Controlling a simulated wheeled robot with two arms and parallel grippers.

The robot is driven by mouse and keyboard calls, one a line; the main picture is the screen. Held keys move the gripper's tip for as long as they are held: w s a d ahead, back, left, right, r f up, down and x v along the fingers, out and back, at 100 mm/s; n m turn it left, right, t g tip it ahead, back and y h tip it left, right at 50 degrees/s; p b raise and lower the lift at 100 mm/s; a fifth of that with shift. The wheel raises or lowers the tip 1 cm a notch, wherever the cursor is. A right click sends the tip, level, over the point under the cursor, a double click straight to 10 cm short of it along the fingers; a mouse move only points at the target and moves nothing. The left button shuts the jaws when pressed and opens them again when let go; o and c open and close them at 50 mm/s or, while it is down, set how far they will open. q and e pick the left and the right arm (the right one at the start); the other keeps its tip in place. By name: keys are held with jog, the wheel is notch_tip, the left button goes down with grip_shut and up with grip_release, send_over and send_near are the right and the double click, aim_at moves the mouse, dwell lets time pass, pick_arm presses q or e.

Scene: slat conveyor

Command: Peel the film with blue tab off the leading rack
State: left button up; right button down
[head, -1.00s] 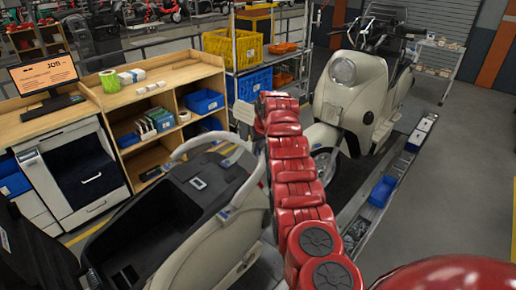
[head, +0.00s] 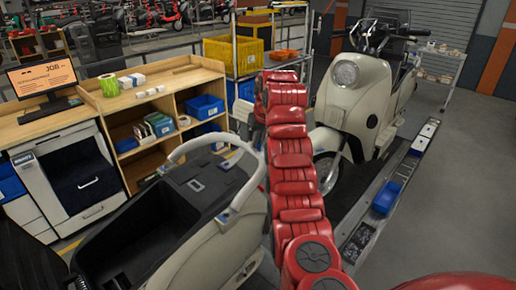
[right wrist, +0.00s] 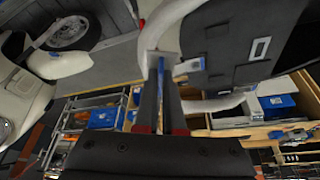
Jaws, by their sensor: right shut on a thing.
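The pale curved rack (head: 200,143) is on the rear of the nearest cream scooter (head: 205,260). It also shows in the right wrist view (right wrist: 168,20). Another blue tab (right wrist: 187,67) sticks out to the right of the fingers. The film's exact edges cannot be told. My left gripper is not in view.
A second cream scooter (head: 345,100) stands behind, along the conveyor edge with a blue tray (head: 385,197). A wooden bench (head: 150,95) with a monitor is at left. A shelf cart with a yellow crate (head: 233,54) is behind. The floor at right is clear.

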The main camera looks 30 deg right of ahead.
jog(key=shift+r, duration=0.1)
jog(key=shift+a+r, duration=0.15)
jog(key=shift+r, duration=0.35)
jog(key=v, duration=0.2)
jog(key=a+v, duration=0.1)
jog(key=v, duration=0.1)
jog(key=shift+s+p, duration=0.25)
jog(key=shift+p, duration=0.1)
jog(key=v, duration=0.2)
jog(key=shift+s+a+r, duration=0.25)
jog(key=shift+s, duration=0.1)
